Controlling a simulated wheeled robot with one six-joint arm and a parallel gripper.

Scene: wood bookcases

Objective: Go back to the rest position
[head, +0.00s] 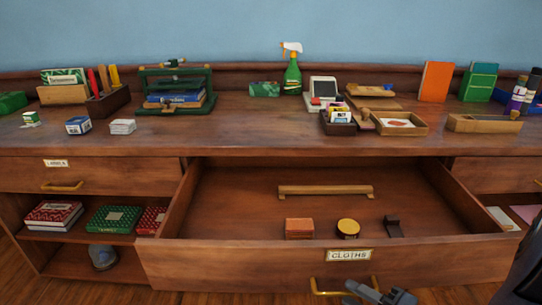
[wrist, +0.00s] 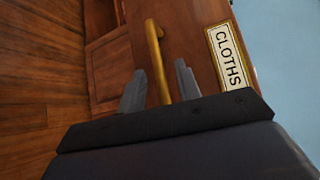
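My gripper (head: 377,292) is at the front of the open drawer labelled CLOTHS (head: 230,262), low in the head view. In the wrist view my gripper (wrist: 160,82) has its two grey fingers apart, one on each side of the brass drawer handle (wrist: 153,45). A gap shows between each finger and the handle, so the gripper looks open around it and not clamped. The handle also shows in the head view (head: 318,289), partly hidden by the gripper. The CLOTHS label (wrist: 229,57) is right of the fingers in the wrist view.
The drawer juts out and holds a wooden bar (head: 325,191), an orange-brown block (head: 299,228), a yellow round tin (head: 348,227) and a dark piece (head: 393,226). The worktop (head: 250,140) above carries boxes, trays and a green spray bottle (head: 292,76).

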